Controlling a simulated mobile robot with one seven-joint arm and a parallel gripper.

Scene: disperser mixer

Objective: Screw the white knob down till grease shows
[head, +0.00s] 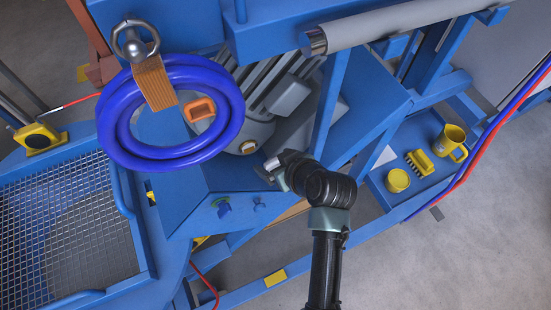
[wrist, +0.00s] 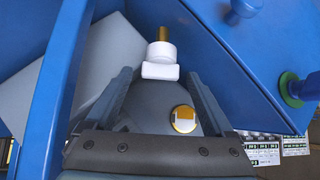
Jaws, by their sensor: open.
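The white knob (wrist: 160,60) shows in the wrist view as a white collar with a wider, squarish base and a brass-coloured top (wrist: 163,34). It stands just beyond my gripper (wrist: 159,76), between the lines of the two fingers. The fingers are apart and I see nothing held between them. I cannot tell whether either finger touches the knob. In the head view my gripper (head: 270,171) is at the blue frame below the grey motor (head: 258,125); I cannot make out the knob there. I see no grease.
A blue panel with a green-ringed knob (wrist: 290,86) is at the right of the wrist view.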

